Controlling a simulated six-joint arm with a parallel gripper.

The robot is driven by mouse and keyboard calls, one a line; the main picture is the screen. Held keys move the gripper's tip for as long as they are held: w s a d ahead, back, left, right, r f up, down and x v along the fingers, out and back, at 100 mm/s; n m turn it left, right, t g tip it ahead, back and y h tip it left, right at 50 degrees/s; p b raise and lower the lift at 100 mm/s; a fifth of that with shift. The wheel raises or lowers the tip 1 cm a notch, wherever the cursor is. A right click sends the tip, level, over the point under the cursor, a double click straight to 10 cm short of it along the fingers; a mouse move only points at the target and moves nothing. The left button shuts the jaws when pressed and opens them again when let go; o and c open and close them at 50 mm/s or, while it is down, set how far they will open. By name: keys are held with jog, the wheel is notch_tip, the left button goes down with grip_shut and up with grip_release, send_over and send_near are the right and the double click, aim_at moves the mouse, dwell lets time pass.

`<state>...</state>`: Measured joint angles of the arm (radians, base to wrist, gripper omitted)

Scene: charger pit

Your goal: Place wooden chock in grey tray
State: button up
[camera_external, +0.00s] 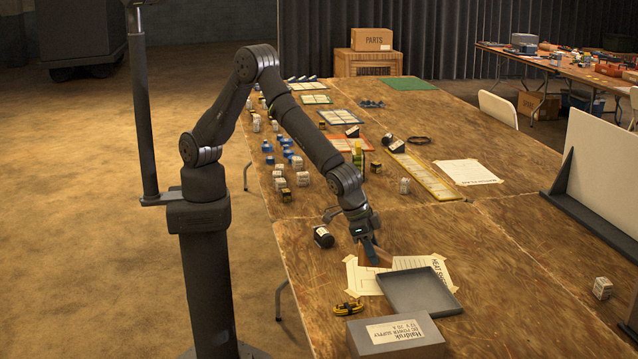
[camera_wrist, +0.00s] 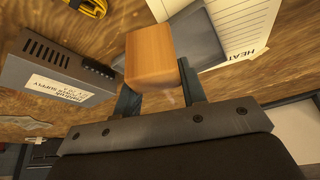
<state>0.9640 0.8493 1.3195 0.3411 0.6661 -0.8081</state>
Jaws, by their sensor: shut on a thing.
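The wooden chock (camera_wrist: 152,58) is an orange-brown block held between the two fingers of my gripper (camera_wrist: 158,98) in the wrist view. In the external view my gripper (camera_external: 371,254) points down above the taped paper, just beyond the grey tray's back left corner; the chock is small and partly hidden by the fingers there. The grey tray (camera_external: 444,305) is shallow, square and empty, lying flat on the wooden table. In the wrist view the grey tray (camera_wrist: 200,42) is partly hidden behind the chock.
A grey power supply box (camera_external: 400,333) stands in front of the tray. A yellow and black coiled item (camera_external: 348,309) lies left of the tray. A black cylinder (camera_external: 323,237) lies left of my gripper. Taped paper (camera_external: 362,281) lies under the tray's back edge.

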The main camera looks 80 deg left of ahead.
jog(key=w+f, duration=0.1)
jog(key=w, duration=0.1)
jog(key=w+a+f, duration=0.1)
jog(key=w+f, duration=0.1)
jog(key=w, duration=0.1)
jog(key=w+a+f, duration=0.1)
jog(key=w+f, duration=0.1)
jog(key=w, duration=0.1)
jog(key=shift+w+a+f, duration=0.1)
jog(key=shift+w, duration=0.05)
jog(key=shift+f, duration=2)
jog(key=shift+f, duration=0.1)
jog(key=o, duration=1)
jog(key=shift+o, duration=0.2)
jog(key=shift+r, duration=0.4)
jog(key=v, duration=1.1)
jog(key=shift+s, duration=0.3)
jog(key=shift+r, duration=0.1)
